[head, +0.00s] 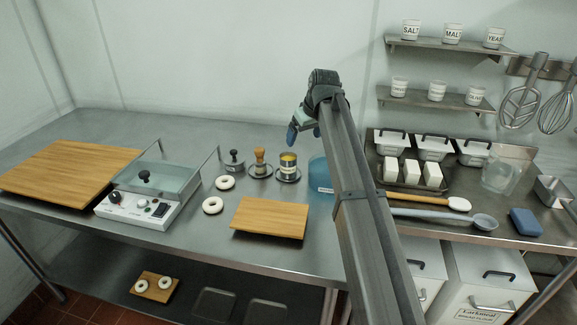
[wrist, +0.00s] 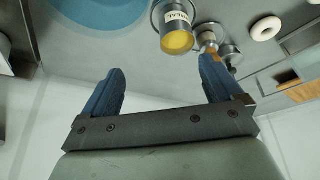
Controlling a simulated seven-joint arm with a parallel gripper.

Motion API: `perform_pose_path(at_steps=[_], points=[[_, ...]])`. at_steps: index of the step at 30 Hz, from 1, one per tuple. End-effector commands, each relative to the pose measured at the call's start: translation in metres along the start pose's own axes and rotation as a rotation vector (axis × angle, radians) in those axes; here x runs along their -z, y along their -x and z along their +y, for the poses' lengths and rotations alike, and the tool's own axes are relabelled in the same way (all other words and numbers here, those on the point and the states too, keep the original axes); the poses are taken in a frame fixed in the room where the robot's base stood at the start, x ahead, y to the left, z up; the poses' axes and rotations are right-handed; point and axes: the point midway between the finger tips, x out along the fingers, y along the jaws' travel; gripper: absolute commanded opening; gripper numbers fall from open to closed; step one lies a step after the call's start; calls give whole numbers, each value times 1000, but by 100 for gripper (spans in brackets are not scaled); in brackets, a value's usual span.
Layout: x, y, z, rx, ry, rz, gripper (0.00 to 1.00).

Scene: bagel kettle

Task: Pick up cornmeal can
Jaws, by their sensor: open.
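The cornmeal can (head: 288,167) is a small can with a label and yellow contents at its open top. It stands upright on a dark round saucer (head: 288,177) on the steel table. In the wrist view the can (wrist: 177,30) is at the top, between and beyond the fingertips, with "MEAL" readable on its label. My gripper (head: 297,132) is above the back of the table, a little above the can and apart from it. In the wrist view my gripper (wrist: 157,75) has its two blue fingers spread wide with nothing between them.
A wooden-handled tool (head: 260,162) and a dark-knobbed tool (head: 234,161) stand left of the can. A blue round container (head: 319,178) is close on its right, partly behind my arm. A wooden board (head: 268,218) lies in front. Bagels (head: 213,205) lie beside the kettle unit (head: 140,209).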

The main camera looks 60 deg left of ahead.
Motion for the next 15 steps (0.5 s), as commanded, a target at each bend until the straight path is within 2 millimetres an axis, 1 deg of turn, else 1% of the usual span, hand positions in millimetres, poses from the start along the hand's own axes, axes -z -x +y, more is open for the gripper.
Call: perform_pose_path(at_steps=[1, 4, 7, 10, 15], points=[[4, -1, -12, 13, 11, -9, 93], [7, -2, -24, 27, 20, -19, 93], [8, -5, -28, 31, 22, -23, 93], [8, -13, -28, 31, 22, -23, 93], [7, -38, -29, 31, 22, -24, 93]])
